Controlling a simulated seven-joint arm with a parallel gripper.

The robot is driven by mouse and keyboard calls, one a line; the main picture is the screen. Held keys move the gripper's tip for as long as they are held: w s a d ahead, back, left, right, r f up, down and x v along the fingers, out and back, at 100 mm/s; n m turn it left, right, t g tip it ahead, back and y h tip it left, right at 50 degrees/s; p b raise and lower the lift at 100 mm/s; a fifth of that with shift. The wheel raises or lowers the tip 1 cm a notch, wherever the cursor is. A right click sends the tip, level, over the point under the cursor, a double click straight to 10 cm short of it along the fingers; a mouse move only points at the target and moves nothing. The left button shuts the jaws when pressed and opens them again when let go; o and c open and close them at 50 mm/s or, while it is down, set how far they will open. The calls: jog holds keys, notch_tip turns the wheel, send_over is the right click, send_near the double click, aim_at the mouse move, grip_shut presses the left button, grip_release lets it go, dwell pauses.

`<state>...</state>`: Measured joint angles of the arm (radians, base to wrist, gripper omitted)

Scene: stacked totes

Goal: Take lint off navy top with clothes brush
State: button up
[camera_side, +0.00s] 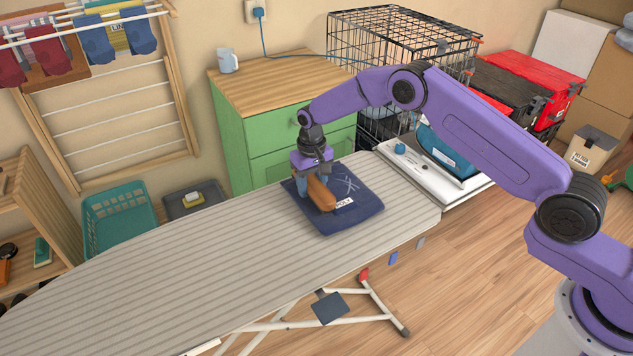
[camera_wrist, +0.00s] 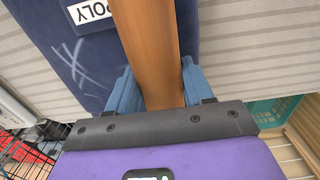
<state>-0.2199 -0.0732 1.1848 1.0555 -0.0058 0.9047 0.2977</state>
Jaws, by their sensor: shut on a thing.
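The navy top (camera_side: 359,209) lies folded flat on the striped ironing board, towards its right end. It also shows in the wrist view (camera_wrist: 62,60), with a white label reading "POLY" and pale scratch-like lint marks. My gripper (camera_side: 315,188) is over the top's left part. Its blue fingers (camera_wrist: 157,88) are shut on the brown wooden clothes brush (camera_side: 321,194), one on each side, and the brush also shows in the wrist view (camera_wrist: 148,45). The brush is at the top's surface; its bristles are hidden, so I cannot tell whether they touch.
The ironing board (camera_side: 190,250) has clear room left of the top. A green cabinet (camera_side: 230,143) stands behind it, with a black wire crate (camera_side: 400,35) to the right. A white panel (camera_side: 405,168) with a blue item (camera_side: 447,150) lies beyond the board's right end.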

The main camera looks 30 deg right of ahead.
jog(key=shift+a+f, duration=0.15)
jog(key=shift+a, duration=1.45)
jog(key=shift+r, duration=3.05)
jog(key=s+d+r, duration=0.2)
jog(key=s+r, duration=0.1)
jog(key=s, duration=0.3)
jog(key=s+d+r, duration=0.2)
jog(key=s+r, duration=0.1)
jog(key=s, duration=0.4)
jog(key=shift+s+d, duration=0.2)
jog(key=shift+d, duration=0.1)
jog(key=shift+d, duration=0.1)
